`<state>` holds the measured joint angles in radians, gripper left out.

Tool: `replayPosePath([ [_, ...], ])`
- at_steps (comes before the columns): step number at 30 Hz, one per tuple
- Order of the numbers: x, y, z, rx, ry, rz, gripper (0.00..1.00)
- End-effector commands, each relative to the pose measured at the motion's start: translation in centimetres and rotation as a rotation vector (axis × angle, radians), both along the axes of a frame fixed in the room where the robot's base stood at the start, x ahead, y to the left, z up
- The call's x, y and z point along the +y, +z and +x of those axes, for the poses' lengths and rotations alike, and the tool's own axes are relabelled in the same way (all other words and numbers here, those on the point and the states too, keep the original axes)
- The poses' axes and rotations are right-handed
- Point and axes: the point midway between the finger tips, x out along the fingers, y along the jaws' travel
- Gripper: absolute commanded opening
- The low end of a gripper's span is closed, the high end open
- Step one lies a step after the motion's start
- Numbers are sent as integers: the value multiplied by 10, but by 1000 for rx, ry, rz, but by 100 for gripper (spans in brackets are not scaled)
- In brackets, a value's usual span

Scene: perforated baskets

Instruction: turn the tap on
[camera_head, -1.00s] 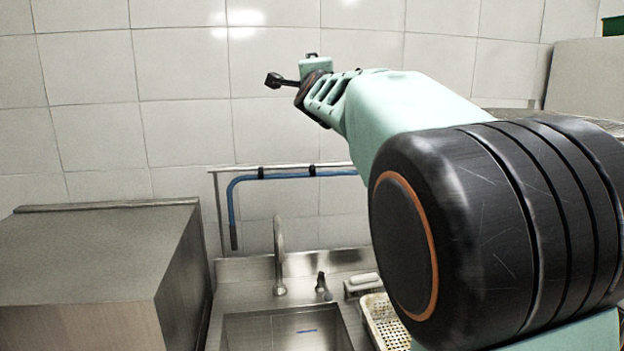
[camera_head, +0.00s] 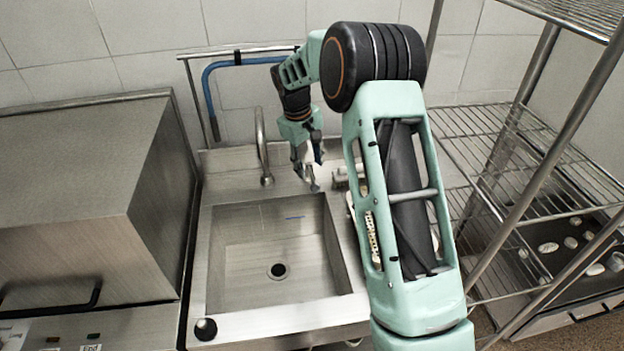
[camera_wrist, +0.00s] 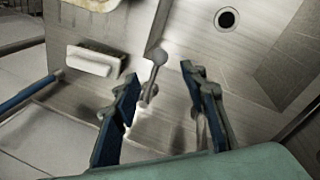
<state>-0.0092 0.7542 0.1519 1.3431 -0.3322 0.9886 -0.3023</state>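The tap's curved metal spout (camera_head: 262,150) stands at the back of the sink (camera_head: 225,258). A small tap lever with a round knob (camera_wrist: 157,57) shows in the wrist view, between and just beyond my fingers. My gripper (camera_head: 310,172) points down at the sink's back ledge, to the right of the spout. Its two blue-lined fingers are apart in the wrist view (camera_wrist: 160,76), with a gap on each side of the lever. In the head view my gripper largely hides the lever. I see no water running.
A white block in a holder (camera_wrist: 93,60) and a perforated basket (camera_head: 372,240) are beside the lever. A blue hose (camera_head: 208,95) hangs from a rail behind. A steel box (camera_head: 85,190) stands left; wire shelving (camera_head: 500,150) stands right. The basin is empty.

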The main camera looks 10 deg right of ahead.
Motion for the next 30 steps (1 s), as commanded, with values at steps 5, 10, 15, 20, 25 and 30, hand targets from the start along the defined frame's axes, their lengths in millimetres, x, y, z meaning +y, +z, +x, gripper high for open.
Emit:
replayPosePath([
  [5, -6, -33, 3, 4, -3, 0, 40],
  [10, -11, -64, 6, 2, -4, 0, 40],
  [15, -15, -84, 9, 0, -4, 0, 40],
  [20, -15, -91, 10, -3, -5, 1, 40],
  [25, -15, -92, 10, -4, -4, 1, 40],
  [30, -15, -92, 10, -4, -4, 1, 29],
])
